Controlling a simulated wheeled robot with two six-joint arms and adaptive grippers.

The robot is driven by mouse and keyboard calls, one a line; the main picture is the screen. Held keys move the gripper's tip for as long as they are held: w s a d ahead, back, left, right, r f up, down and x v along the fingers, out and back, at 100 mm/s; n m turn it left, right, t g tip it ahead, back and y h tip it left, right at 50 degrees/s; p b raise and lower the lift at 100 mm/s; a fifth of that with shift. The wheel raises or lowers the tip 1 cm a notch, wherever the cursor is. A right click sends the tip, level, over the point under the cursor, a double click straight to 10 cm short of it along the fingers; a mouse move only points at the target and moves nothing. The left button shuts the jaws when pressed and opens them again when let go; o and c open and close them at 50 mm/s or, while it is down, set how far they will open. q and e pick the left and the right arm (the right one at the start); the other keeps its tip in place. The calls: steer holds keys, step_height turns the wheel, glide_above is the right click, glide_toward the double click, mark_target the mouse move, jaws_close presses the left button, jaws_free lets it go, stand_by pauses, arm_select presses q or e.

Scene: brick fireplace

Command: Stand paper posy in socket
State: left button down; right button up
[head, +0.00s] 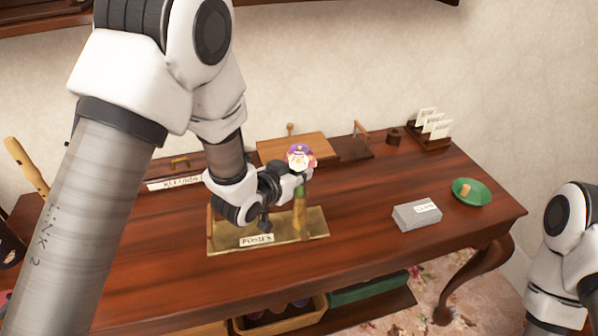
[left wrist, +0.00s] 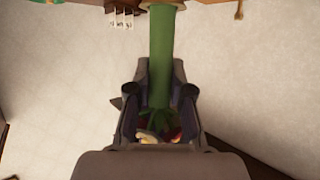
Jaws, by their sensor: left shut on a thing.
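The paper posy (head: 301,157) has a purple, white and red flower head on a green stem. My left gripper (head: 284,181) is shut on it just below the flowers and holds it upright over the tray labelled "POSIES" (head: 222,246). In the left wrist view the green stem (left wrist: 168,55) runs between the fingers (left wrist: 160,95), with the blooms partly hidden by the gripper body. A tan upright post, seemingly the socket (head: 300,217), stands at the tray's right part, below the stem. I cannot tell whether the stem's lower end is inside it or in front of it.
The tray is on a dark wooden desk (head: 370,215). A grey card stack (head: 416,217) and a green dish (head: 472,192) lie to the right. The desk's front right is clear.

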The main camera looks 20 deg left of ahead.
arm_select(q)
steer(key=shift+f+b, duration=0.45)
steer(key=shift+f, duration=0.25)
steer(key=c, duration=1)
jaws_free()
steer(key=shift+r, duration=0.1)
steer(key=v, duration=0.7)
steer(key=shift+s+a, duration=0.1)
steer(key=shift+s, duration=0.1)
